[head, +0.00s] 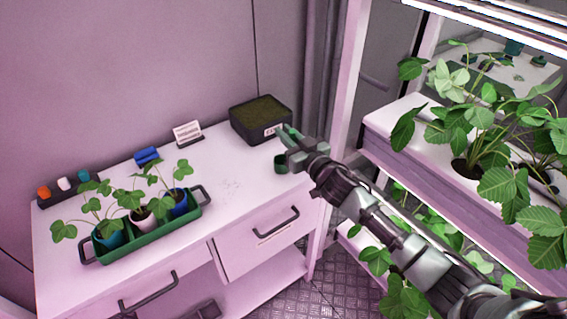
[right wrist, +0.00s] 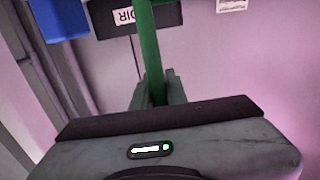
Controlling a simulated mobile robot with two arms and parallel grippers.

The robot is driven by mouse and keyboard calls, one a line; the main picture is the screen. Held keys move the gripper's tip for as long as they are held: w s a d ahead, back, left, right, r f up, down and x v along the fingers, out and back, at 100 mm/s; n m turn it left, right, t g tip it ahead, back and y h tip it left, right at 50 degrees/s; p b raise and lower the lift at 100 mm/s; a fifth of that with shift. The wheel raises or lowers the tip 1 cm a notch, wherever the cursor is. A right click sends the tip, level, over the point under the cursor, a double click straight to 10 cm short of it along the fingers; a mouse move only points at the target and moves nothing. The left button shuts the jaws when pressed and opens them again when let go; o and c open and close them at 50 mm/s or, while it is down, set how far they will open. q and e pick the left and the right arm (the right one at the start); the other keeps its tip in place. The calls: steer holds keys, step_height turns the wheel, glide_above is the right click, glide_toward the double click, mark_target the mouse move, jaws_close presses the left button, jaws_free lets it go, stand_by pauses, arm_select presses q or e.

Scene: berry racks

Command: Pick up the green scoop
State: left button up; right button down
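The green scoop shows in the head view as a dark green cup-like part (head: 281,164) just below my right gripper (head: 291,143), near the right end of the white cabinet top. In the right wrist view a straight green handle (right wrist: 147,45) stands between the fingers of my right gripper (right wrist: 158,92). The fingers are close against both sides of it, so the gripper looks shut on the scoop. The handle's far end is out of frame there. Whether the scoop touches the cabinet top is hard to tell. My left gripper is not in view.
A black soil box (head: 262,117) stands just behind the right gripper. A green tray (head: 150,235) of potted seedlings, a blue object (head: 147,156) and a small sign (head: 188,133) are on the cabinet (head: 236,205). A plant rack (head: 400,150) rises at right, beside my right arm.

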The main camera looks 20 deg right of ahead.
step_height(320, 180, up, 20)
stand_by(0.6)
stand_by(0.5)
